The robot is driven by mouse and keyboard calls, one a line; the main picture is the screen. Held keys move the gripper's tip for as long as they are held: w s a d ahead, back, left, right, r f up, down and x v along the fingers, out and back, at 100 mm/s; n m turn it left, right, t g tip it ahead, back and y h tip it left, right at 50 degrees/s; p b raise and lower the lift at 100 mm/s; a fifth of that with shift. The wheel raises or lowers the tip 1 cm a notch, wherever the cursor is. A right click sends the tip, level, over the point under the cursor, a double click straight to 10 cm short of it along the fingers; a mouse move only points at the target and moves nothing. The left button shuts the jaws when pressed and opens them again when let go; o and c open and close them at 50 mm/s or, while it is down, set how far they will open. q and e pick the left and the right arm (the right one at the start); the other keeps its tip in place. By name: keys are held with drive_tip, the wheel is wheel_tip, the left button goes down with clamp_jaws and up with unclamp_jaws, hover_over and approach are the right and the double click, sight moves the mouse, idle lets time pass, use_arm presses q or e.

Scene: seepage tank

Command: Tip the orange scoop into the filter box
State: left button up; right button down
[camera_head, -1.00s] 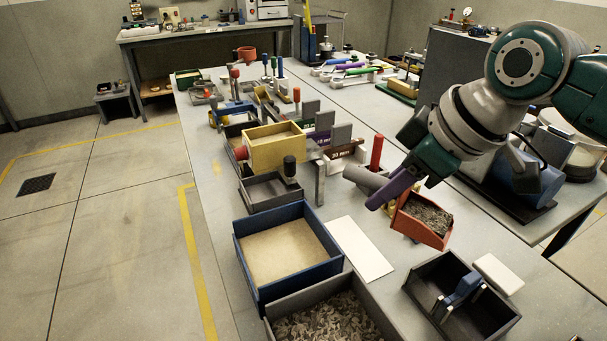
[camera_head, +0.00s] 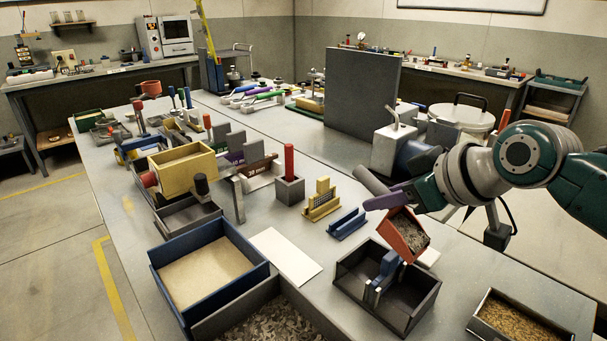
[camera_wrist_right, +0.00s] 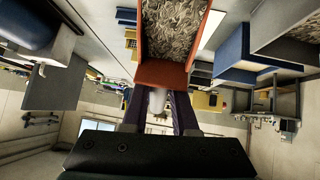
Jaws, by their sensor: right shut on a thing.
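The orange scoop (camera_head: 400,232) is in my right gripper (camera_head: 388,200), whose purple fingers are shut on it. Grey shredded material (camera_head: 408,230) is inside the scoop. The scoop hangs tilted above the back right of a dark open box (camera_head: 352,287) with a blue piece (camera_head: 384,272) standing in it. I cannot tell for sure whether this dark box is the filter box. In the right wrist view the scoop (camera_wrist_right: 162,73) is ahead of the fingers (camera_wrist_right: 158,108), still with material in it. My left gripper is not in view.
A blue box (camera_head: 232,235) with a sandy fill and a grey bin of shreds (camera_head: 265,325) stand to the left. A tray of brown grains (camera_head: 515,322) is at front right. A white plate (camera_head: 285,256) and a yellow rack (camera_head: 322,200) lie between. A grey panel (camera_head: 360,95) stands behind.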

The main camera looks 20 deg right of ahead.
sight(399, 209)
drive_tip(key=shift+s+d+f+t+y+b, duration=0.2)
drive_tip(key=shift+s+f+t+b, duration=0.3)
drive_tip(key=shift+b, duration=0.95)
drive_tip(key=shift+s+d+f+t+y+b, duration=0.25)
drive_tip(key=shift+t+b, duration=0.45)
drive_tip(key=shift+b, duration=0.75)
drive_tip(key=shift+s+r+t+b, duration=0.25)
drive_tip(key=shift+s+t+b, duration=0.3)
drive_tip(key=shift+b, duration=0.55)
drive_tip(key=b, duration=0.2)
drive_tip(key=s+t+b, duration=0.1)
drive_tip(key=shift+d+r+t+y+b, duration=0.25)
drive_tip(key=shift+r+y+b, duration=0.05)
drive_tip(key=shift+y+b, duration=0.05)
drive_tip(key=shift+s+r+t+b, duration=0.2)
drive_tip(key=shift+r+t+b, duration=0.1)
drive_tip(key=shift+b, duration=0.5)
drive_tip(key=shift+d, duration=0.1)
drive_tip(key=shift+r, duration=0.1)
